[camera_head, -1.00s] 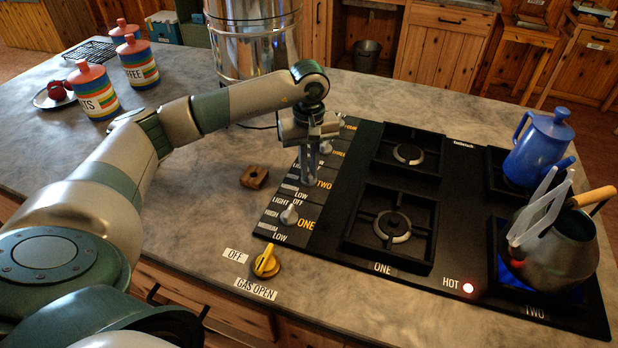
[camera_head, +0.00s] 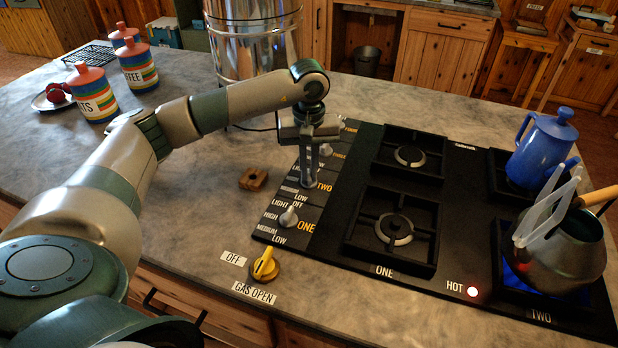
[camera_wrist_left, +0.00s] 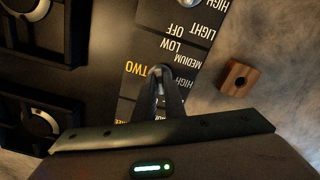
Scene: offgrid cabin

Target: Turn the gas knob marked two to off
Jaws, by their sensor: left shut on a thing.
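The knob marked two (camera_wrist_left: 159,71) is a small grey knob on the black control panel, beside the yellow TWO label (camera_head: 323,186). My left gripper (camera_head: 306,182) is over it from above, with its fingers shut on it. In the left wrist view the fingertips (camera_wrist_left: 160,82) close around the knob and hide much of it. The knob's exact pointing cannot be told. LOW, MEDIUM and OFF labels show around it. My right gripper is not in view.
Knob one (camera_head: 289,216) stands just in front on the panel. A grey kettle (camera_head: 562,250) sits on the right front burner, with blue glow beneath. The HOT lamp (camera_head: 473,292) is lit. A yellow gas valve (camera_head: 265,264), a wooden block (camera_head: 253,179) and a blue pot (camera_head: 541,150) stand nearby.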

